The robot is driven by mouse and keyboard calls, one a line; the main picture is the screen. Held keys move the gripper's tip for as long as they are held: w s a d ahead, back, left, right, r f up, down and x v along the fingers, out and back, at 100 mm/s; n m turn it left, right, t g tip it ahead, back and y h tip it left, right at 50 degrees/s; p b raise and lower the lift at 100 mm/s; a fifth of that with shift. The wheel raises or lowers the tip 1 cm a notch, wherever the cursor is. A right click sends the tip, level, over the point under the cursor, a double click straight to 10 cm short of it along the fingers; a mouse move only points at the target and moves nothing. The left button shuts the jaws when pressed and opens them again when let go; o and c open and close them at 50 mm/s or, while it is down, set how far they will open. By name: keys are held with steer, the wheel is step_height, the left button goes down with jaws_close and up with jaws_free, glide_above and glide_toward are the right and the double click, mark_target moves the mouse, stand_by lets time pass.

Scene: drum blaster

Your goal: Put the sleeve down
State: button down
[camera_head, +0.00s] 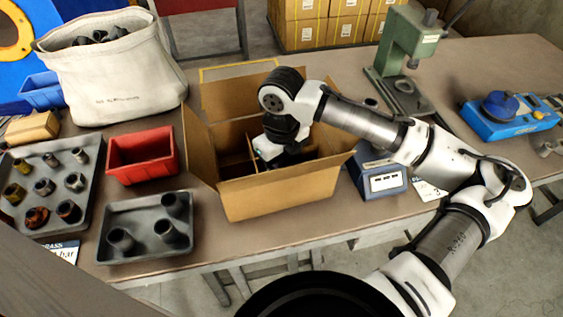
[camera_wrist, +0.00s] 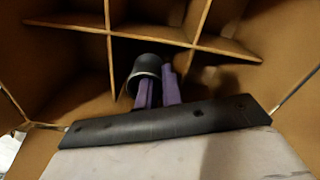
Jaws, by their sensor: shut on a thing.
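The sleeve (camera_wrist: 147,66) is a dark grey, round hollow piece with a paler rim, seen in the wrist view. My gripper (camera_wrist: 159,84) has purple fingers and is shut on it. One finger appears to be in the sleeve's opening and the other beside its wall. They are inside the open cardboard box (camera_head: 281,196), over its divider cells (camera_wrist: 110,50). I cannot tell whether the sleeve touches the box floor. In the head view my wrist reaches down into the box, and the fingers and sleeve are hidden.
A grey tray (camera_head: 143,252) with 3 dark sleeves stands left of the box, below a red bin (camera_head: 142,157). A larger tray (camera_head: 87,212) of mixed sleeves is farther left. A blue-grey device (camera_head: 383,180) stands close right. Raised box flaps and cardboard dividers surround my gripper.

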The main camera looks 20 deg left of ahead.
steer(key=shift+f+b, duration=0.35)
steer(key=shift+f, duration=0.3)
steer(key=c, duration=1.8)
jaws_free()
steer(key=shift+c, duration=0.2)
steer(key=shift+r, duration=0.1)
step_height(320, 180, up, 13)
